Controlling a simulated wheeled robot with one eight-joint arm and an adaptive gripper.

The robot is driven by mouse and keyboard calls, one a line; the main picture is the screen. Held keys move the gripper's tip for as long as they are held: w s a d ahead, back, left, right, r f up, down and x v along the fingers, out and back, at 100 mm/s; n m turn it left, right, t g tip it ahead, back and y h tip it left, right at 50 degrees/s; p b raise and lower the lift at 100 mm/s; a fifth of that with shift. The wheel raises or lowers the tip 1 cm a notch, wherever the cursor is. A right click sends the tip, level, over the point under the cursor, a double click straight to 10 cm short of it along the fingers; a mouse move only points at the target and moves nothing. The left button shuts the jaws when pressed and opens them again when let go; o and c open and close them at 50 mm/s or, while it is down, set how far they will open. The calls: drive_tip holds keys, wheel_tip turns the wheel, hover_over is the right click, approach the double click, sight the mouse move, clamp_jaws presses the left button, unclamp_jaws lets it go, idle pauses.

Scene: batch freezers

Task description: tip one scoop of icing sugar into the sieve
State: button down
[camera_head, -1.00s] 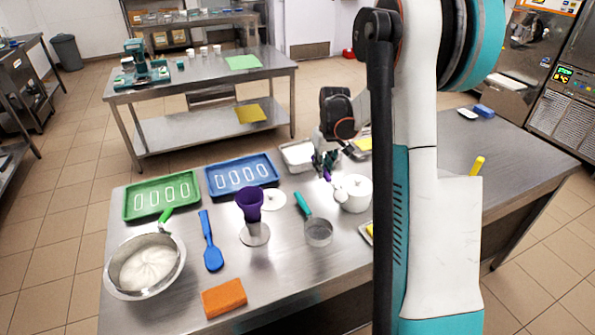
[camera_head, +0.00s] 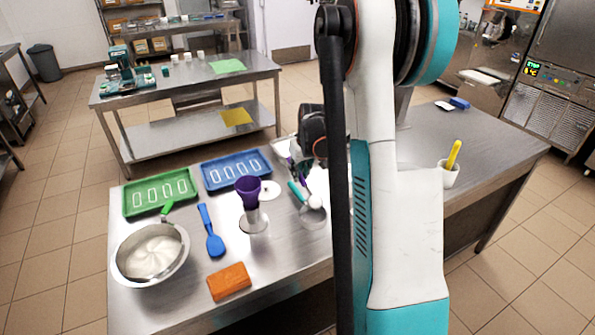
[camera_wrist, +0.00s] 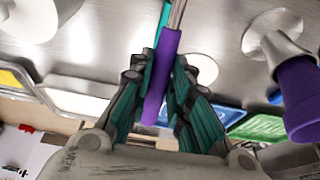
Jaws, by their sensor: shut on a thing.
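My gripper (camera_wrist: 158,88) is shut on the purple handle (camera_wrist: 161,80) of the scoop, whose metal shaft (camera_wrist: 177,14) runs up out of the wrist view. In the head view my gripper (camera_head: 300,172) is partly behind my arm. The scoop's rounded white end (camera_head: 315,202) appears over the sieve (camera_head: 313,218), a round metal one with a teal handle (camera_head: 297,190). Whether the scoop is level or tilted, and whether sugar has fallen, I cannot tell. The white sugar pot is hidden behind my arm in the head view; a white round thing shows in the wrist view (camera_wrist: 32,18).
A blue spatula (camera_head: 211,235), an orange sponge (camera_head: 229,281), a steel bowl (camera_head: 128,272), a green tray (camera_head: 133,207) and a blue tray (camera_head: 212,182) lie further left.

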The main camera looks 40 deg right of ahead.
drive_tip(key=shift+s+r+t, duration=0.3)
drive_tip(key=shift+r+t, duration=0.35)
drive_tip(key=shift+t, duration=0.15)
drive_tip(key=shift+s+a+r+t, duration=0.1)
drive_tip(key=shift+s+r+t, duration=0.2)
drive_tip(key=shift+t, duration=0.1)
drive_tip(key=s+t+b, duration=0.1)
drive_tip(key=s+r+t+h+b, duration=0.1)
drive_tip(key=s+r+t+b, duration=0.1)
drive_tip(key=t, duration=0.1)
drive_tip(key=shift+s+a+r+h+b, duration=0.2)
drive_tip(key=shift+a+r+h+b, duration=0.1)
drive_tip(key=shift+a, duration=0.1)
drive_tip(key=s+t+b, duration=0.2)
drive_tip(key=b, duration=0.1)
drive_tip(key=s+t+b, duration=0.1)
drive_tip(key=shift+a+r+h, duration=0.3)
drive_tip(key=shift+a+r, duration=0.05)
drive_tip(key=shift+a, duration=0.05)
drive_tip(key=shift+s+a+r+t+b, duration=0.1)
drive_tip(key=shift+s+r+t+b, duration=0.3)
drive_tip(key=shift+t+b, duration=0.4)
